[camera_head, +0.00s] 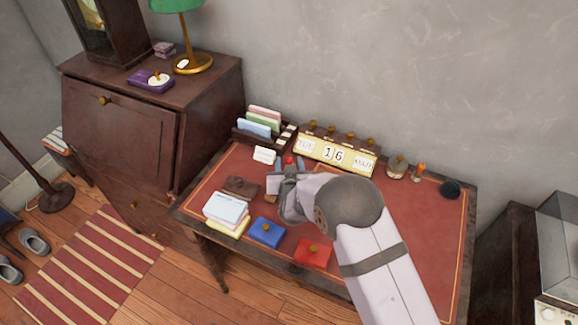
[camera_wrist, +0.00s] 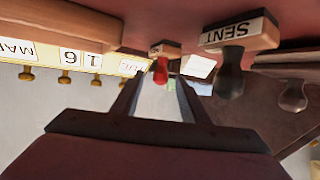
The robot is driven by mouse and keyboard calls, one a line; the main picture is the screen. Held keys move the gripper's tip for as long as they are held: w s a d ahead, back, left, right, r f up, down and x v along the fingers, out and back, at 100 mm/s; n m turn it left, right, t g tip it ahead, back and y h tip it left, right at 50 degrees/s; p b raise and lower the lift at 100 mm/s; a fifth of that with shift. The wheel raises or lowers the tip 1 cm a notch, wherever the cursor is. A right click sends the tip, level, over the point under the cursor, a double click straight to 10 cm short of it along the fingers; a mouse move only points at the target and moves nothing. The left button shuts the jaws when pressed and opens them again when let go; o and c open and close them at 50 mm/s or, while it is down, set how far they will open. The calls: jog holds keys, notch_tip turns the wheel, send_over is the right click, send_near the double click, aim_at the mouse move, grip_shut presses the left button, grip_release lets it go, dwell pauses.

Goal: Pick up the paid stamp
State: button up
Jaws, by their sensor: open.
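No stamp label reading PAID is legible. A red-handled stamp (camera_wrist: 160,70) stands on the desk, upside down in the wrist view; its label is too small to read. Its red handle (camera_head: 289,159) also shows in the head view, by the calendar. My gripper (camera_wrist: 158,84) is open and empty, with the red handle just beyond and between its fingertips. In the head view my gripper (camera_head: 288,166) is low over the back of the desk. A dark-handled stamp marked SENT (camera_wrist: 231,75) stands to the right in the wrist view, with another dark-handled stamp (camera_wrist: 293,96) beyond it.
The calendar block (camera_head: 337,152) stands along the desk's back edge, close to my gripper. A letter rack (camera_head: 263,124) and small white card (camera_head: 264,155) are left. A brown wallet-like item (camera_head: 240,187), papers (camera_head: 227,210), blue box (camera_head: 267,233) and red box (camera_head: 313,253) lie nearer the front.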

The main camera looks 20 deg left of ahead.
jog(key=shift+x, duration=1.25)
grip_shut()
jog(key=shift+r, duration=0.1)
